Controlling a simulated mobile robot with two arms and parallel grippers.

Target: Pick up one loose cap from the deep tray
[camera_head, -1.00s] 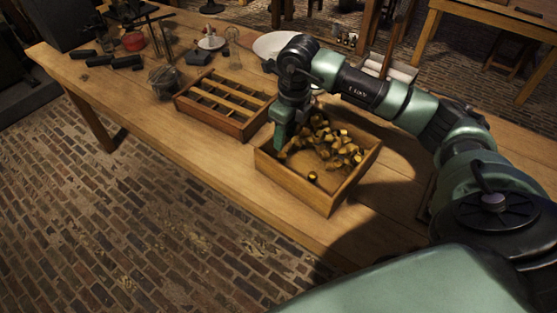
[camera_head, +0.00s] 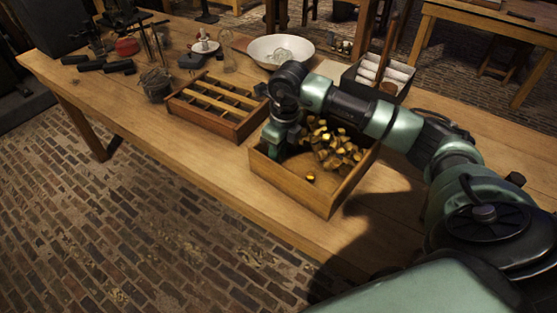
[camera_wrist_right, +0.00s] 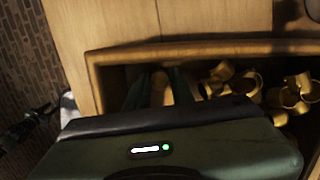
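The deep tray (camera_head: 305,187) is a wooden box on the bench, with a heap of loose brass caps (camera_head: 338,150) toward its back right. One cap (camera_head: 311,178) lies apart on the tray floor. My right gripper (camera_head: 275,152) points down inside the tray's left end, left of the heap. In the right wrist view, its two dark fingers (camera_wrist_right: 160,88) stand apart inside the tray. A tan, cap-like shape shows between them; whether they touch it is hard to see. More caps (camera_wrist_right: 235,82) lie right of the fingers.
A divided wooden tray (camera_head: 213,112) stands left of the deep tray. A white bowl (camera_head: 280,50) and a dark box with white rolls (camera_head: 385,75) stand behind. A wire-and-glass jar (camera_head: 156,84) stands left. The bench front is clear.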

